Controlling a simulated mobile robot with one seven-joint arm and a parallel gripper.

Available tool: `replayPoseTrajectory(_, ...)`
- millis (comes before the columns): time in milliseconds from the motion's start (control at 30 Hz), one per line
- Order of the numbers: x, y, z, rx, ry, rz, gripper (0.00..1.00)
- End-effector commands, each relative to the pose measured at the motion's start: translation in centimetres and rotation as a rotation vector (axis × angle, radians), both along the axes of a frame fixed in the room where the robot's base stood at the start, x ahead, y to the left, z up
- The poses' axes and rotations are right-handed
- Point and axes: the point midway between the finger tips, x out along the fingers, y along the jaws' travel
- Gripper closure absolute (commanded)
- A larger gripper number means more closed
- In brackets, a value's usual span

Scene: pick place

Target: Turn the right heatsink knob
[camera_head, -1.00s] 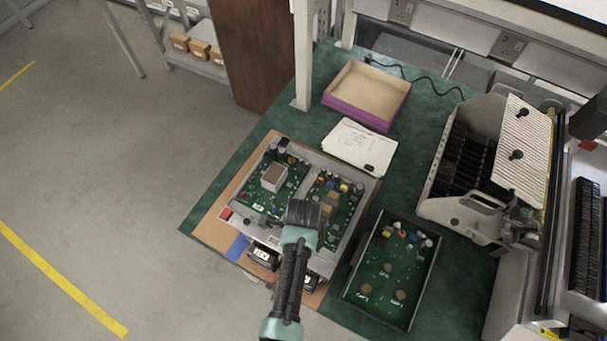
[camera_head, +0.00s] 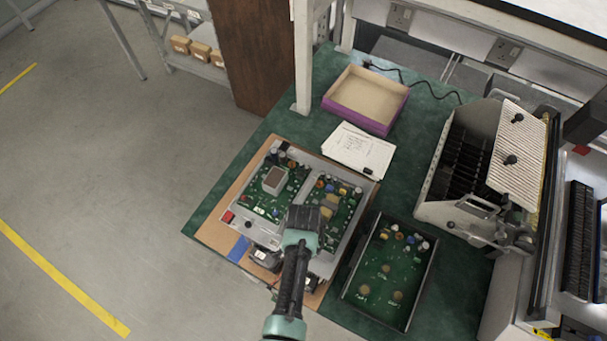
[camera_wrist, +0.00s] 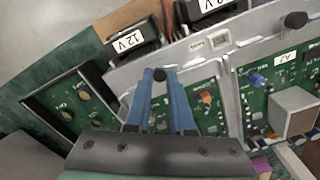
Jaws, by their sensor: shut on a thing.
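The metal unit (camera_head: 262,238) lies on the green bench with two circuit boards in it. A round black knob (camera_wrist: 159,74) stands on its metal plate, toward the left in the wrist view. My gripper (camera_wrist: 159,80) has its blue fingers shut on this knob, one tip on each side. In the head view my gripper (camera_head: 303,218) is over the right front part of the unit, and my arm hides that knob and the fingertips. A second black knob (camera_wrist: 295,19) is at the upper right in the wrist view, apart from my gripper; it also shows in the head view (camera_head: 249,222).
A dark tray with a green board (camera_head: 388,268) lies right of the unit. White papers (camera_head: 358,150) and a purple-sided box (camera_head: 366,98) lie behind it. A large machine (camera_head: 480,170) stands at the right. Fans marked 12 V (camera_wrist: 132,42) line the unit's front edge.

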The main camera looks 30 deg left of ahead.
Motion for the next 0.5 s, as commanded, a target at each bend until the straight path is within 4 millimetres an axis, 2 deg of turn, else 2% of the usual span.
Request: replayPoseTrajectory(500,-0.03,-0.02,0.02,0.001,0.001,0.492,1.0)
